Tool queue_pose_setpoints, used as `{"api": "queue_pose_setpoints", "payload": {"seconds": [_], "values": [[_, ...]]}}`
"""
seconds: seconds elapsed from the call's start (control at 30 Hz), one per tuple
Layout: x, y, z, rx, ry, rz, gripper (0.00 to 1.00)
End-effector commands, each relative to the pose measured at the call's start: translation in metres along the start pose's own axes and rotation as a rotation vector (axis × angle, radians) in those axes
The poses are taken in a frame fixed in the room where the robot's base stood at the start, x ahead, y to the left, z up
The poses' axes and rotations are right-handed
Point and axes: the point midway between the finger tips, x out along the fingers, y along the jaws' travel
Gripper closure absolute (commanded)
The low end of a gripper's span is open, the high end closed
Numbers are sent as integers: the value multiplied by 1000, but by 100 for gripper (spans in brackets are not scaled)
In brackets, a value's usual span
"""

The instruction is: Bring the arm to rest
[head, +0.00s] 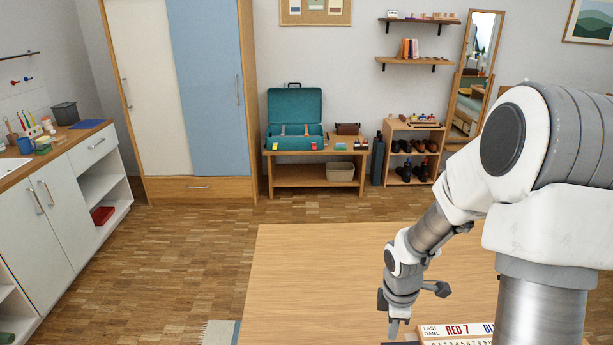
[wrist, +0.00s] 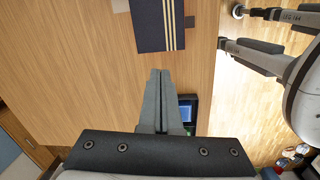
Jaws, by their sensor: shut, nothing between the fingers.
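My arm reaches in from the right side of the head view and bends down over the wooden table (head: 320,270). Whether the fingertips touch anything is not clear.
In the wrist view a dark striped item (wrist: 157,27) lies beyond the fingertips, and a small dark device with a screen (wrist: 187,112) is right of the fingers. The table's left and middle are clear.

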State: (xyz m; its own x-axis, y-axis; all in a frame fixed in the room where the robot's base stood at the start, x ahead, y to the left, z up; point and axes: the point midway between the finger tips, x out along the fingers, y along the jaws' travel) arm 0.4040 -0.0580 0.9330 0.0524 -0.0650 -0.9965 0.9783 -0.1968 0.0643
Motion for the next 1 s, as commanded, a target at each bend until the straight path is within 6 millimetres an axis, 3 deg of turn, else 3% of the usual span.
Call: {"api": "queue_pose_setpoints", "payload": {"seconds": [0.1, 0.5, 0.8, 1.0], "values": [[-44, 0, 3, 140, -25, 57, 100], [-164, -37, 4, 645, 23, 214, 100], [-230, -86, -2, 1012, 177, 281, 100], [-259, -122, -8, 1221, 310, 278, 100]]}}
